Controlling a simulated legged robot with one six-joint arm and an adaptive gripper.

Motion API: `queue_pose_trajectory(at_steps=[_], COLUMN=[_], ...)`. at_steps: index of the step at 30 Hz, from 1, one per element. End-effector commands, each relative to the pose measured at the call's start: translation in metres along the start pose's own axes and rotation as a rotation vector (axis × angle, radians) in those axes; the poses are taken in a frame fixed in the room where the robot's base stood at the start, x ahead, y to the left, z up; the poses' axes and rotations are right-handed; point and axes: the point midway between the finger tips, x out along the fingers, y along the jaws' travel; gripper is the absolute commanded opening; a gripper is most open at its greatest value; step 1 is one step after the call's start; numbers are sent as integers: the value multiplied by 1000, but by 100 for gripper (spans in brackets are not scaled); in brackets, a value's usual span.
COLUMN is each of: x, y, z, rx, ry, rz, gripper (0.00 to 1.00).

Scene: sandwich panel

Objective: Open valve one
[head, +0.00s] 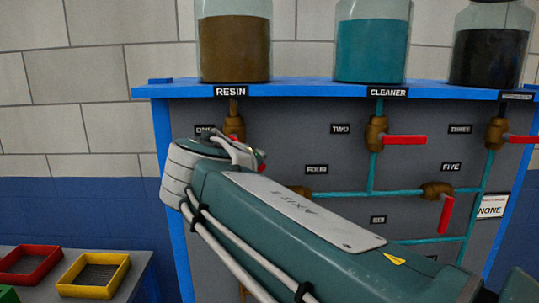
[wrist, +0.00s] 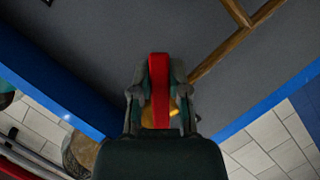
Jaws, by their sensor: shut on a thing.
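Valve one's brass body (head: 234,126) sits on the grey panel under the RESIN jar, beside the partly hidden ONE label (head: 203,129). My arm covers most of this valve in the head view, with only a small red bit (head: 262,161) showing past it. In the wrist view, my gripper (wrist: 160,88) is shut on the red handle (wrist: 158,80), which stands between the two fingers. Some brass (wrist: 174,109) shows just behind the handle. My gripper's fingers are hidden in the head view.
Valve two (head: 376,133) has a sideways red handle (head: 405,140) to the right. Valve five (head: 437,190) has a hanging red handle. Jars of brown resin (head: 235,48), teal cleaner (head: 371,50) and dark liquid (head: 487,55) stand above. Red (head: 29,264) and yellow (head: 93,290) trays lie lower left.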

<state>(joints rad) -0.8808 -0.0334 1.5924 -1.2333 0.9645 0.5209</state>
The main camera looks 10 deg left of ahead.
Motion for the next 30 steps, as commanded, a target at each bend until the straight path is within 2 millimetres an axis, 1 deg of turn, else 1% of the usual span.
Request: queue_pose_trajectory(at_steps=[3,18,24,30], x=[1,-2,-4,-5], y=[-7,-29,-34,-38], z=[0,-7,-10,-12], rx=[97,516,637,714], ry=[-1,-2,-3,-4], rz=[-45,-217,-267,-298], gripper=[0,0,0,0])
